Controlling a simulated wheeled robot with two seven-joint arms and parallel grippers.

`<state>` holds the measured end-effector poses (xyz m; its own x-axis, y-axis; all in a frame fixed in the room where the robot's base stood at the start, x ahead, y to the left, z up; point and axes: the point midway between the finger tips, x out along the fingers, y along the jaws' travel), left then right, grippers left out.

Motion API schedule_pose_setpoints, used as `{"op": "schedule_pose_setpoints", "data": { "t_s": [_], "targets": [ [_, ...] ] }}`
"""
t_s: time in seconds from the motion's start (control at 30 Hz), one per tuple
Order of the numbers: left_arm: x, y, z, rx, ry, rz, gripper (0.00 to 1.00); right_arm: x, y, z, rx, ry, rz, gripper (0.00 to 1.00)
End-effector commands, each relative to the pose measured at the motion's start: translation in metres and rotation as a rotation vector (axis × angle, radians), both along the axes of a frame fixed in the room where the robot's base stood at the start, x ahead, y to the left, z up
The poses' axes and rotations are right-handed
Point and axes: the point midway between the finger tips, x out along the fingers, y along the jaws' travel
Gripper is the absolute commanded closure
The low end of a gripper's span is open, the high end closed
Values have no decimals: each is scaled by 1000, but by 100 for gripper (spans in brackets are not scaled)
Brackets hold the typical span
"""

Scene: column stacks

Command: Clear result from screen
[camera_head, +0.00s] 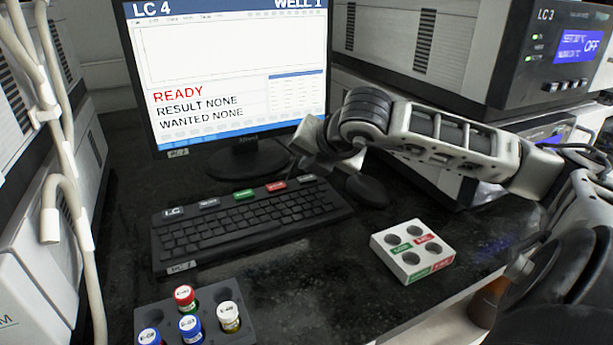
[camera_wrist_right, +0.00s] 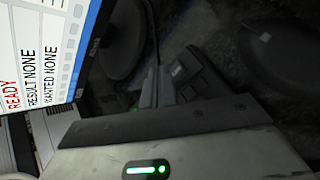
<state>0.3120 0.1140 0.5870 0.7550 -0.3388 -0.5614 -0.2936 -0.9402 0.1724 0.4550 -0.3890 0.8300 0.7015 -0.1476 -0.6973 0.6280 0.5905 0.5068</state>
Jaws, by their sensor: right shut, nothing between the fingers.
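The monitor screen (camera_head: 215,65) reads LC 4, WELL 1, a red READY, RESULT NONE and WANTED NONE. Part of the screen (camera_wrist_right: 45,45) also shows sideways in the wrist view. The black keyboard (camera_head: 240,222) lies in front of it, with a green key (camera_head: 245,195), a red key (camera_head: 275,186) and pale keys along its back edge. My right gripper (camera_head: 318,160) is shut and empty, above the keyboard's back right end. Its fingers (camera_wrist_right: 158,88) point at the keyboard in the wrist view; contact cannot be told. My left gripper is out of view.
A dark mouse (camera_head: 366,189) lies right of the keyboard. A white four-hole block (camera_head: 411,252) with green and red labels sits front right. A dark rack (camera_head: 235,318) with several capped vials stands at the front. The LC 3 instrument (camera_head: 520,60) is at the right.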

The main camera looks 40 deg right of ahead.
Motion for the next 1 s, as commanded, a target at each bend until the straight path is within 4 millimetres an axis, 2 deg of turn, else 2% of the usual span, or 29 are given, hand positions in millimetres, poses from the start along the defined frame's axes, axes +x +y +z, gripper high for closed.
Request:
{"op": "schedule_pose_setpoints", "data": {
  "t_s": [0.37,0.8,1.0],
  "targets": [
    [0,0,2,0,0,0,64,0,0,4,0,-1,0,100],
    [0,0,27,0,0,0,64,0,0,47,1,-3,0,100],
    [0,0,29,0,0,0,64,0,0,51,1,0,-1,100]
  ]
}}
